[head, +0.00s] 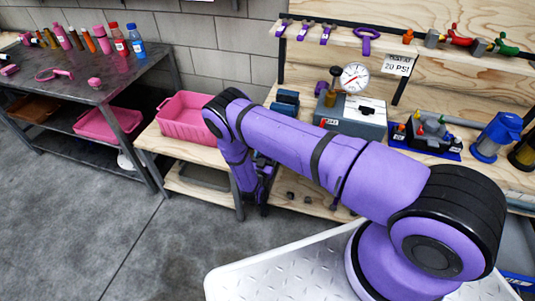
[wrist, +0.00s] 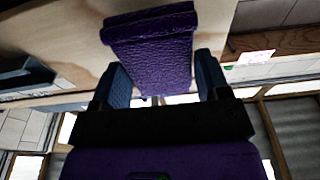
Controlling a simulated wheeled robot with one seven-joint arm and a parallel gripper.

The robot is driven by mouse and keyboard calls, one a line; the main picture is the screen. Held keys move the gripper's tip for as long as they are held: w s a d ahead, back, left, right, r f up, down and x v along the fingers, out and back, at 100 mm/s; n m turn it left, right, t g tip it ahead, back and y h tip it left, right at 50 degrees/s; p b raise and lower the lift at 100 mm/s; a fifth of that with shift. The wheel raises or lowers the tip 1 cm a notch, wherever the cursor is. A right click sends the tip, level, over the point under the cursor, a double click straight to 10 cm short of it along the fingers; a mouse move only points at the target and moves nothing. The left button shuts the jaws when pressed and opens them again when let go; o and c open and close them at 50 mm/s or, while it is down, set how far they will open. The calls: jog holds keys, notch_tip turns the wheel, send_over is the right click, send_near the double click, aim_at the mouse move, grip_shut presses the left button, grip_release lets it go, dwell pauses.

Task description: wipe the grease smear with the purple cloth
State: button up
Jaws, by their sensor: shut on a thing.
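A folded, textured purple cloth (wrist: 150,50) sits between the two fingers of my gripper (wrist: 160,72) in the wrist view. The fingers are shut on it, and the cloth sticks out past their tips. In the head view my gripper (head: 260,192) hangs low at the gap between the left wooden bench and the main workbench. I cannot tell the cloth apart from my purple arm there. I cannot pick out a grease smear in either view.
A pink bin (head: 187,118) stands on the low wooden bench just left of my arm. The main workbench holds a gauge (head: 355,78), a grey box (head: 350,115) and a blue filter housing (head: 496,137). A dark metal table (head: 100,75) with bottles is at left. The floor between is clear.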

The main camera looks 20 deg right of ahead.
jog(key=shift+r+v, duration=0.15)
jog(key=shift+v, duration=0.95)
jog(key=shift+r+v, duration=0.2)
jog(key=shift+v, duration=0.95)
jog(key=shift+s+a, duration=0.1)
jog(key=shift+s, duration=0.05)
jog(key=v, duration=0.2)
jog(key=shift+s+a+r, duration=0.1)
jog(key=shift+s+a, duration=0.1)
jog(key=shift+s, duration=0.1)
